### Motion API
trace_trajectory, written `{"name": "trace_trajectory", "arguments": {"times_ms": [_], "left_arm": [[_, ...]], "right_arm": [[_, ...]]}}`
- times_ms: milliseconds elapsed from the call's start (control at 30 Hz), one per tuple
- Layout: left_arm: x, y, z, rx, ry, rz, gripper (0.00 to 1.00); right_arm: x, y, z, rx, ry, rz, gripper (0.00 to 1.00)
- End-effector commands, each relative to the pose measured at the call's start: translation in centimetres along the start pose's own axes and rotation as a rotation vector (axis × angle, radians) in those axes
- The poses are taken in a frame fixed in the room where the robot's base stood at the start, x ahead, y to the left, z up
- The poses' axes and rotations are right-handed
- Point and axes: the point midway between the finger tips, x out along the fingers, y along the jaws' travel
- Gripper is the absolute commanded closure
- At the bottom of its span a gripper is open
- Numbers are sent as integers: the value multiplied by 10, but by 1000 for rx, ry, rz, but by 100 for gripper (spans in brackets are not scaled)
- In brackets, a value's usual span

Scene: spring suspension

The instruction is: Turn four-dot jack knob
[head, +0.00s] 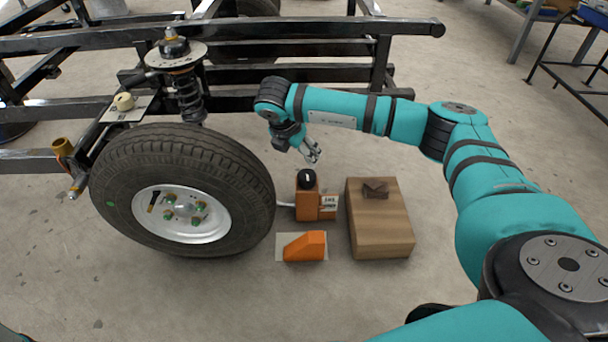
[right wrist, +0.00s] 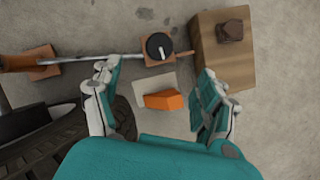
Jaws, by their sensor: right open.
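The orange jack (head: 306,205) stands on the floor right of the wheel, with a black round knob (head: 306,179) on top bearing a white line mark. A small pale label (head: 328,202) is on its side; I cannot make out dots. The jack knob also shows in the right wrist view (right wrist: 158,46), ahead of the fingers and between their lines. My right gripper (head: 312,153) is open and empty, above and behind the knob in the head view, apart from it. It shows in the right wrist view (right wrist: 158,74) with fingers spread wide. My left gripper is out of view.
A wheel with a black tire (head: 250,190) stands close left of the jack, below a spring strut (head: 188,95). A wooden box (head: 385,240) is on the right with a brown block (head: 375,189) on it. An orange wedge (head: 306,247) lies in front. Black frame rails (head: 280,47) run behind.

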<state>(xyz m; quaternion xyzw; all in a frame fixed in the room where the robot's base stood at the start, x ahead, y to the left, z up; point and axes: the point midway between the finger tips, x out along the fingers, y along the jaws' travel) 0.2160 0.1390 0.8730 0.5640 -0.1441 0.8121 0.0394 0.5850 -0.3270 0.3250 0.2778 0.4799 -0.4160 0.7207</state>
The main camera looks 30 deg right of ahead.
Motion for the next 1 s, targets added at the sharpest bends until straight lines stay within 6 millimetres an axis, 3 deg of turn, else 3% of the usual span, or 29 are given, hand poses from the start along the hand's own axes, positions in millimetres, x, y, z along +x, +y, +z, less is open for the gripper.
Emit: {"name": "trace_trajectory", "arguments": {"times_ms": [33,200,600,800,1000], "left_arm": [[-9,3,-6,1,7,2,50],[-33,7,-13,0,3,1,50],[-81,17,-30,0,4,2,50],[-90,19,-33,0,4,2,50],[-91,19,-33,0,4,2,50]], "right_arm": [[17,-1,-3,1,0,-3,24],[56,-1,-4,0,1,-3,24],[134,0,-3,-1,1,-1,24],[150,0,-2,-1,1,0,24],[151,0,-1,-2,2,1,24]]}}
